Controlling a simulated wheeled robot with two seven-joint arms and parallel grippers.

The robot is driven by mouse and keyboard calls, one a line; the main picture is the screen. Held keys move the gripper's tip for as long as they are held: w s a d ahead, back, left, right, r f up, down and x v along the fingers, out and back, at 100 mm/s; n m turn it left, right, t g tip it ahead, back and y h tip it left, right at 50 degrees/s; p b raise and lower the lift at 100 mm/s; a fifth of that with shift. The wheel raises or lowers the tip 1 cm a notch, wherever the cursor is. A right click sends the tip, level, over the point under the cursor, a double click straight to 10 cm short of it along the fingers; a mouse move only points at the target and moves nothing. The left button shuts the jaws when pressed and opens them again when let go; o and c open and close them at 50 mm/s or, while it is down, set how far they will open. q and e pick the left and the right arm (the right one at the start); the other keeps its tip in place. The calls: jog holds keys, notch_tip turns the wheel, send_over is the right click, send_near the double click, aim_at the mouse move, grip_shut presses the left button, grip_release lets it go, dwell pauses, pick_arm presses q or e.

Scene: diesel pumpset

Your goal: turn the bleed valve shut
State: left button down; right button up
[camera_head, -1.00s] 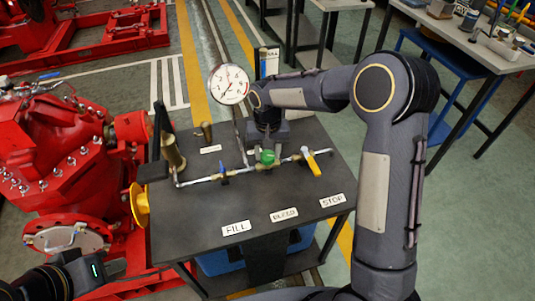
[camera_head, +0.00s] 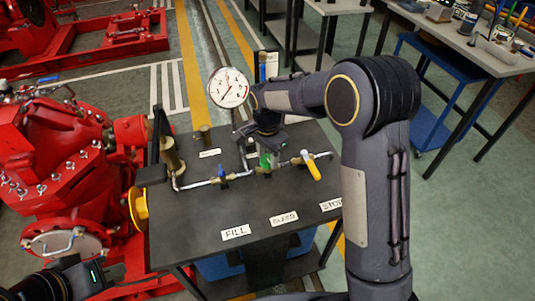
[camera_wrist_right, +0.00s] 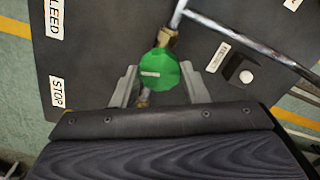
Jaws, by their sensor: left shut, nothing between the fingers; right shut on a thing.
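The bleed valve is a green knob (camera_head: 264,160) on the pipe that runs along the dark table, behind the BLEED label (camera_head: 284,218). The right gripper (camera_head: 268,147) reaches down over it from above and hides part of it in the head view. In the right wrist view the green knob (camera_wrist_right: 163,72) sits between the two grey fingers of the right gripper (camera_wrist_right: 160,88), which are shut on it. A pale mark shows on the knob's top. My left gripper (camera_head: 98,270) is low at the left, shut and empty, away from the valve.
A blue-handled valve (camera_head: 222,173) and a yellow lever (camera_head: 312,170) flank the green knob on the pipe. A pressure gauge (camera_head: 229,88) stands behind. The red pump (camera_head: 60,150) is on the left.

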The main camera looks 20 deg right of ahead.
aim_at(267, 158)
jog(key=shift+m, duration=1.5)
jog(key=o, duration=1)
jog(key=shift+r, duration=0.1)
notch_tip(267, 158, up, 7)
jog(key=shift+r+p, duration=0.3)
jog(key=shift+r, duration=0.05)
